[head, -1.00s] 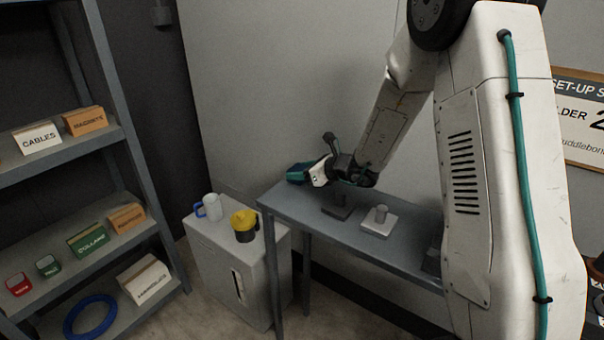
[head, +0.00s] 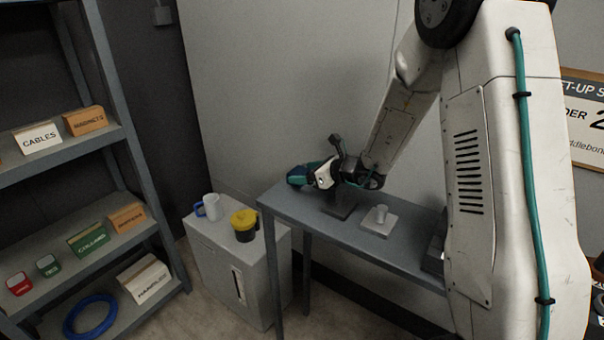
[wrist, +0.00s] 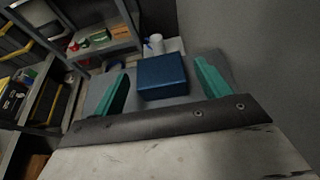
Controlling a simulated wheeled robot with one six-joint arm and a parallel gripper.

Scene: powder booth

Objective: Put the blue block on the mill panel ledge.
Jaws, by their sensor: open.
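The blue block (wrist: 163,75) lies ahead of my gripper in the wrist view, between the lines of its two teal fingers. Gaps show on both sides of the block, so neither finger visibly touches it. My gripper (wrist: 161,82) is open. In the head view my gripper (head: 303,176) is low over the far left end of the grey table (head: 290,206), pointing left. There the block is hard to separate from the fingers. I cannot make out which surface is the mill panel ledge.
A light base with a peg (head: 379,220) and a dark base (head: 340,209) stand on the table near my wrist. A low white cabinet (head: 262,268) left of it bears a blue-handled mug (head: 211,207) and a yellow-topped cup (head: 244,225). Shelving (head: 140,190) with labelled boxes stands at left.

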